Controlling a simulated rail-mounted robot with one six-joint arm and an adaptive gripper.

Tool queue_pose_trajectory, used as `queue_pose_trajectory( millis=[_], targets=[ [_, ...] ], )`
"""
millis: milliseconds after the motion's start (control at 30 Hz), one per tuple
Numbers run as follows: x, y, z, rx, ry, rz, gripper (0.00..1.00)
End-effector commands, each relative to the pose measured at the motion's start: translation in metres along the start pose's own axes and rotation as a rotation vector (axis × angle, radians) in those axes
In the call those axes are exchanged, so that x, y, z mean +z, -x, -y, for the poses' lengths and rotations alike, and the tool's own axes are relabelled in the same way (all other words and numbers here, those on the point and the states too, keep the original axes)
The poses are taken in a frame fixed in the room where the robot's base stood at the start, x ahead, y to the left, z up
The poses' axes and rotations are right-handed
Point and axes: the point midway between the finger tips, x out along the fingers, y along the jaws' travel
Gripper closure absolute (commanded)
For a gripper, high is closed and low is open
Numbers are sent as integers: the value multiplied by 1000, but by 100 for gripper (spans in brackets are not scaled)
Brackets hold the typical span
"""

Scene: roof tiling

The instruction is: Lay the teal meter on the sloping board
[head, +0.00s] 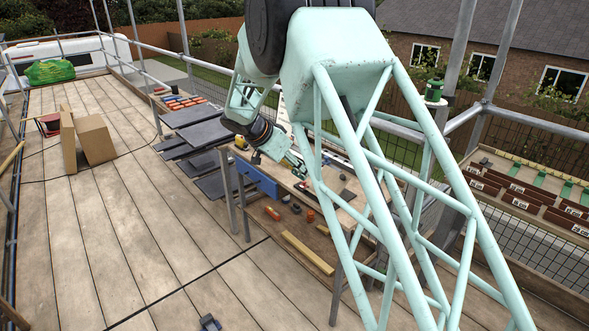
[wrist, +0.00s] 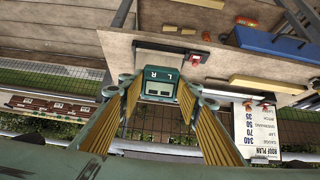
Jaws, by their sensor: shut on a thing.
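The teal meter (wrist: 158,85) shows in the wrist view, held between the yellow ribbed fingers of my gripper (wrist: 157,93). Its face shows a pale window and the letters L and R, upside down in this view. Beyond the meter is a pale board (wrist: 172,60) at the edge of the wooden workbench (wrist: 205,78); its slope is hard to tell. I cannot tell whether meter and board touch. In the head view my gripper (head: 297,166) is small above the workbench (head: 352,198), and the meter cannot be made out clearly.
A blue box (head: 257,179) stands at the bench's left end; it also shows in the wrist view (wrist: 268,41). A white roof plan card (wrist: 257,130) hangs at the bench edge. Dark slates (head: 200,133) lie left of the bench. Scaffold poles (head: 228,190) stand close by.

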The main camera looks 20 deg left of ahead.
Motion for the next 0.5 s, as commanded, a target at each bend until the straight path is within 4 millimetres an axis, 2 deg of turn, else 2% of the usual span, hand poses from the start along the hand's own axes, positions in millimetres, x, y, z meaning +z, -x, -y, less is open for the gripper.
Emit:
queue_pose_trajectory(
  millis=[133,500],
  targets=[
    [1,8,10,3,-6,-11,77],
    [1,9,11,5,-6,-13,77]
  ],
)
